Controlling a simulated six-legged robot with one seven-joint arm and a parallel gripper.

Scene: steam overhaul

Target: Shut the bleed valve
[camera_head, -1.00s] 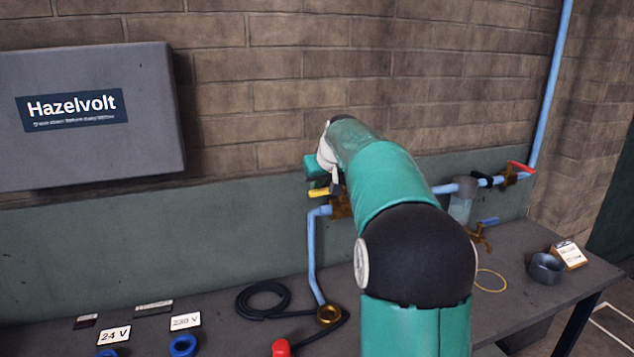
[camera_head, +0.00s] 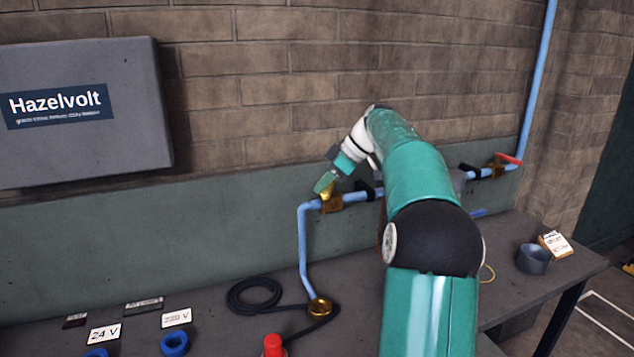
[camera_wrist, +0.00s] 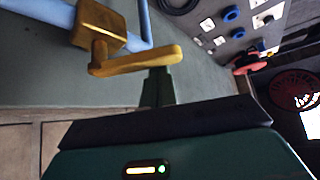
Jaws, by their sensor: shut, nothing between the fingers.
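A brass valve (camera_head: 332,203) with a yellow lever (camera_head: 326,194) sits on the blue pipe near its left bend. In the wrist view the lever (camera_wrist: 140,60) stands off the brass body (camera_wrist: 100,22). My gripper (camera_head: 324,183) is at the lever, coming from above right. In the wrist view its fingers (camera_wrist: 158,85) are together and empty, with their tips at the lever's side; I cannot tell whether they touch. In the head view the gripper hides part of the lever. No label shows which valve is the bleed valve.
Farther right, a red-handled valve (camera_head: 506,159) sits on the pipe (camera_head: 535,90), and a blue handle (camera_head: 480,212) shows partly behind my arm. The bench holds a black cable coil (camera_head: 250,296), a red-topped object (camera_head: 273,345) and a grey cup (camera_head: 533,259). The wall stands close behind the pipe.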

